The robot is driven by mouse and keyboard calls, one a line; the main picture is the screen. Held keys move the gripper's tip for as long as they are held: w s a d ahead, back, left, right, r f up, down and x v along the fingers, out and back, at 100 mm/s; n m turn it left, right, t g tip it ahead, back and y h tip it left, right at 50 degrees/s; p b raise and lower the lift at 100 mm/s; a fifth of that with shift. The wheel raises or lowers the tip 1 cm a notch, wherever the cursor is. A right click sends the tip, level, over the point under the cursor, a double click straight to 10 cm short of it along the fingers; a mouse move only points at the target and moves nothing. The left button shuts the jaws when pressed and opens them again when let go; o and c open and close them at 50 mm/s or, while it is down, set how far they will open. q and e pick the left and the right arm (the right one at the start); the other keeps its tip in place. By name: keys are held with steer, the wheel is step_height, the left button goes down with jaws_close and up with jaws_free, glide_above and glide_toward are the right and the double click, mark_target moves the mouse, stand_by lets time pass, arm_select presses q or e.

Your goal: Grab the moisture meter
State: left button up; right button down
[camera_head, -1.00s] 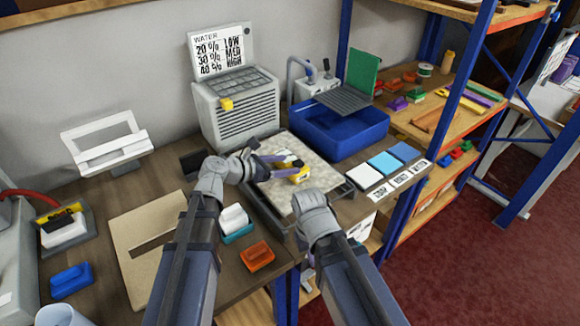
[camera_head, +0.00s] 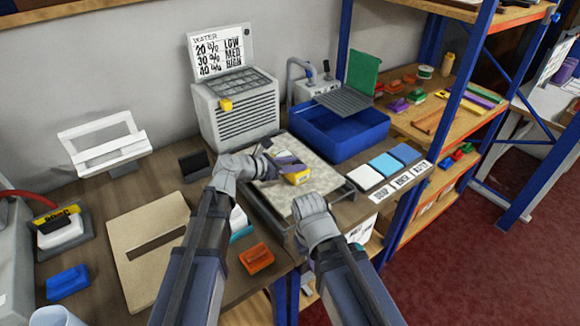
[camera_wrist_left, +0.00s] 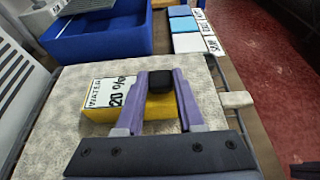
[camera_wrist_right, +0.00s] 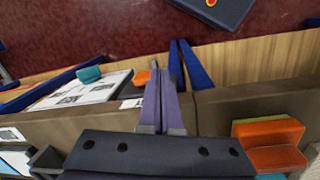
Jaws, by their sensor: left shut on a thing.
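The moisture meter (camera_head: 297,179) is a yellow block with a black knob and a white display. It rests on or just above the pale speckled slab (camera_head: 318,163); I cannot tell which. In the left wrist view, the meter (camera_wrist_left: 98,113) shows "WATER" and "20 %" on its face. My left gripper (camera_wrist_left: 160,82) is shut on its black knob, one purple finger on each side. My right gripper (camera_wrist_right: 160,72) looks shut and empty, over the front edge of the bench. Its fingertips are hidden behind my right wrist in the head view.
A blue tub (camera_head: 340,130) stands behind the slab, and a grey heater-like box (camera_head: 238,115) behind left. White and blue pads (camera_head: 385,163) lie to the right.

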arm_select(q)
jaws_close()
steer(key=shift+r, duration=0.15)
step_height(320, 180, up, 10)
steer(key=p, duration=1)
